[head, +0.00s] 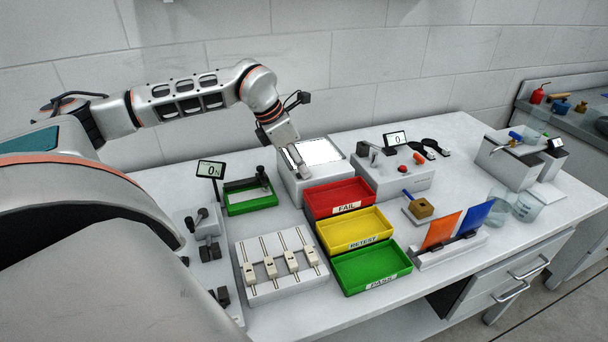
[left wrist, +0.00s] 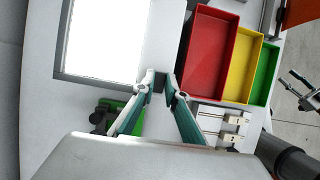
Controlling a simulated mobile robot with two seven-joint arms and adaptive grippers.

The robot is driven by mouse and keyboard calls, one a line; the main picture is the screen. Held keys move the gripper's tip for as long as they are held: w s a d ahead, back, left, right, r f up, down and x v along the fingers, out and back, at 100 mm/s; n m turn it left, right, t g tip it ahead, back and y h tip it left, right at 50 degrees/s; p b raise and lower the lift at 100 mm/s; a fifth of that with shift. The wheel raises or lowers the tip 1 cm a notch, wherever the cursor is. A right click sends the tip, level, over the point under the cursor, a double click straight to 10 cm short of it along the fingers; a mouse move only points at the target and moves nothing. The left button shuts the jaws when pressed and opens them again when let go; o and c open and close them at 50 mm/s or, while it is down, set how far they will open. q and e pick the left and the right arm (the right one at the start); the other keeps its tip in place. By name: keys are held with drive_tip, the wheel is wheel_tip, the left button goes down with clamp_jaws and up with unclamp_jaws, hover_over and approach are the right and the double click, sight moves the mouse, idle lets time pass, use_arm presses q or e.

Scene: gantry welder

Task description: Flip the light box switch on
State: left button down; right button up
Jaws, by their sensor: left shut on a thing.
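The light box (head: 318,152) is a white box with a bright white lit panel, at the back middle of the table. Its panel (left wrist: 105,38) also glows in the left wrist view. My left gripper (head: 299,172) reaches down to the box's front edge. In the left wrist view its teal-backed fingers (left wrist: 160,84) converge on a small dark piece at the box's edge, which looks like the switch. The fingertips mostly hide this piece, so its position cannot be read. My right gripper (left wrist: 298,88) seems to show over the floor in the left wrist view, fingers spread and empty.
Red (head: 340,197), yellow (head: 354,229) and green (head: 371,264) trays stand just in front of the light box. A small green tray (head: 251,195) lies to its left. A grey box with a red button (head: 403,168) stands to its right.

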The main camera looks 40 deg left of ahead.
idle(0.3)
use_arm(q)
drive_tip(key=c, duration=2)
unclamp_jaws()
drive_tip(key=shift+c, duration=0.2)
drive_tip(key=v, duration=1.2)
drive_tip(key=shift+s+f, duration=0.15)
